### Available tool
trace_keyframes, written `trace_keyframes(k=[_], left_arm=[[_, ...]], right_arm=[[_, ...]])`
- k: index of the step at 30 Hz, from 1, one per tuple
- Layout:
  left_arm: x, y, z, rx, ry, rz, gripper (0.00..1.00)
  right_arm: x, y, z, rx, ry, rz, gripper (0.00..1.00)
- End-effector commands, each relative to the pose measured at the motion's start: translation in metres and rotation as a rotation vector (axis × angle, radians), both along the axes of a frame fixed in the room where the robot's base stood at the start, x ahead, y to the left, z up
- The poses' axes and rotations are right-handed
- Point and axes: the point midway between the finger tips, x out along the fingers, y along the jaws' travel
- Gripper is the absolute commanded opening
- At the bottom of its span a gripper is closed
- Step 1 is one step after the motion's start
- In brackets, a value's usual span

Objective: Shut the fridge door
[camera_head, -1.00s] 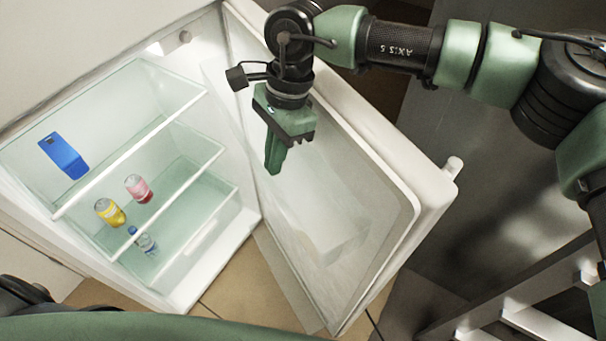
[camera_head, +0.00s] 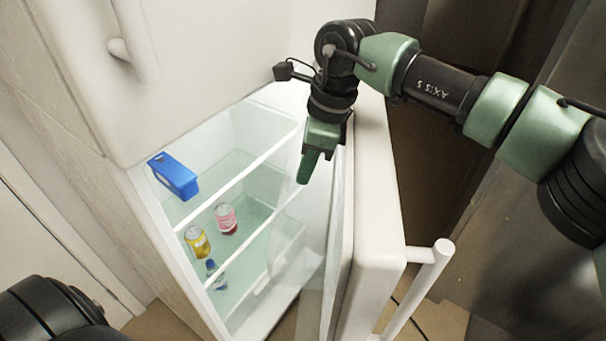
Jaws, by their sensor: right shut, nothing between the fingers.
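The white fridge door (camera_head: 376,215) stands partly open in the head view, its handle (camera_head: 428,285) on the outer side at the right. The lit fridge interior (camera_head: 262,125) shows to the left of the door, with glass shelves. My right gripper (camera_head: 306,178) is shut and empty. It points down at the inner side of the door, near its top edge; I cannot tell whether it touches the door. My left gripper is out of view; only a dark part of my own body shows at lower left.
Inside the fridge are a blue box (camera_head: 174,177), a red can (camera_head: 227,219), a yellow can (camera_head: 198,242) and a small bottle (camera_head: 216,274). A closed upper door (camera_head: 185,60) with a handle is above. Dark cabinets stand at the right.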

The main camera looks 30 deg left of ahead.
Motion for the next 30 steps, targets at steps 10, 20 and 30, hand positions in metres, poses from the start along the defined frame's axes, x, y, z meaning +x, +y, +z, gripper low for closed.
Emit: trace_keyframes(k=[10, 20, 30], left_arm=[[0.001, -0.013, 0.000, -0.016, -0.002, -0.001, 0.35], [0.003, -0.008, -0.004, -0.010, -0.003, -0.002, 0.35], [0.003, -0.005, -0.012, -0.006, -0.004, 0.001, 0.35]], right_arm=[[0.001, 0.001, 0.000, 0.000, 0.000, 0.004, 0.00], [0.003, -0.002, 0.014, 0.001, -0.003, 0.002, 0.00], [0.007, -0.015, 0.066, 0.002, -0.001, 0.003, 0.00]])
